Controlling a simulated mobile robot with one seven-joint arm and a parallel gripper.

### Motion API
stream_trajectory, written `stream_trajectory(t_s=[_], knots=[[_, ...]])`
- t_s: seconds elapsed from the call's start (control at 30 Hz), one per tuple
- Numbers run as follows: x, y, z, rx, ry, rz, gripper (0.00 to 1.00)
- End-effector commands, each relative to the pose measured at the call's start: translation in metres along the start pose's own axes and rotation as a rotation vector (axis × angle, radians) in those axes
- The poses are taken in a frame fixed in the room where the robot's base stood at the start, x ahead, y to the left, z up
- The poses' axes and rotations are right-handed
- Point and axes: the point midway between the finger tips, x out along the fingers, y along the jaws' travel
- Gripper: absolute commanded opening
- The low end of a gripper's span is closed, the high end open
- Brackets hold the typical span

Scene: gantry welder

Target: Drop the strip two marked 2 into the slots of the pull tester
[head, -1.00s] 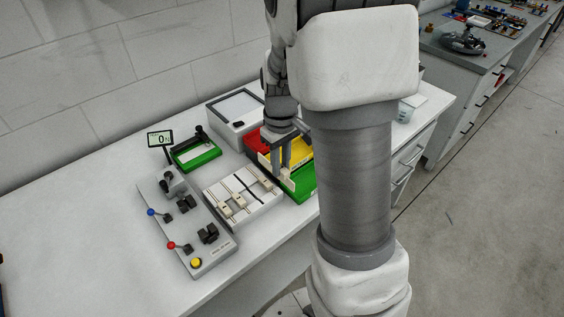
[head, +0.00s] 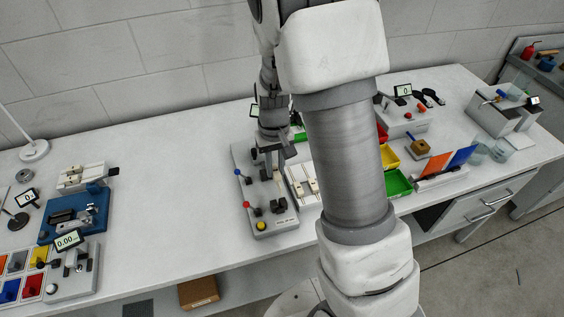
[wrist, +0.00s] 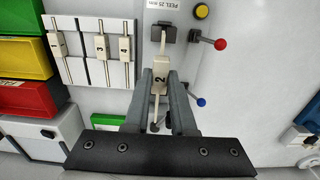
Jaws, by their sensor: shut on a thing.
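My gripper (wrist: 160,100) is shut on the cream strip marked 2 (wrist: 160,84), with its number facing the wrist camera. The head view shows my gripper (head: 268,158) above the pull tester (head: 262,210), a grey panel with blue and red levers and a yellow button. In the wrist view the tester (wrist: 183,66) lies under the strip, and a black slotted clamp (wrist: 168,34) shows just beyond the strip's far end. My fingers and the strip hide part of the tester. I cannot tell whether the strip touches a slot.
A white rack (wrist: 75,70) beside the tester holds strips marked 1, 3 and 4. Green, red and yellow bins (wrist: 30,60) stand beyond it. The red-knobbed lever (wrist: 220,44) and blue-knobbed lever (wrist: 200,101) stick out close to my gripper. Bare bench lies left of the tester.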

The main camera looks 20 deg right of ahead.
Motion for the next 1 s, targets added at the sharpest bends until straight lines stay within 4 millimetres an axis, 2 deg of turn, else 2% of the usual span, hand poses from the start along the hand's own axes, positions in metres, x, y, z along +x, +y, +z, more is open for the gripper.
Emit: stream_trajectory(t_s=[0.33, 1.0], knots=[[0.009, -0.002, 0.000, 0.005, -0.001, 0.000, 0.00], [0.050, -0.002, 0.000, 0.005, 0.000, 0.000, 0.00]])
